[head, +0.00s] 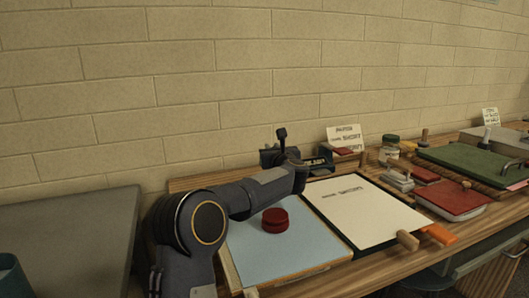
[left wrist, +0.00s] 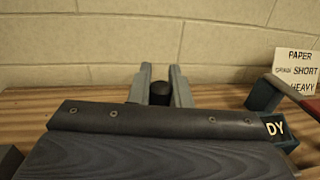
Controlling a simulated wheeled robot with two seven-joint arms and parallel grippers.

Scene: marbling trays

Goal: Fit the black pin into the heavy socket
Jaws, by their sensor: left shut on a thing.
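My left arm reaches across the bench, and its left gripper (left wrist: 160,88) is shut on the black pin (left wrist: 160,94). In the left wrist view the pin's dark round end shows between the two grey fingers. In the head view a dark knobbed stem, seemingly the pin (head: 281,132), stands up at the gripper near the wall. A dark block (left wrist: 270,128) with white letters ending in "DY" is to the gripper's right; it also shows in the head view (head: 319,167). I cannot make out the heavy socket; the wrist housing hides much of the near bench. My right gripper is not in view.
A card (left wrist: 297,72) reading "PAPER", "SHORT" and "HEAVY" stands behind the block. A red round piece (head: 275,220) lies on a pale blue sheet (head: 300,250). A white sheet (head: 365,212) is to its right. Jars, red pads and a green board (head: 470,163) crowd the right.

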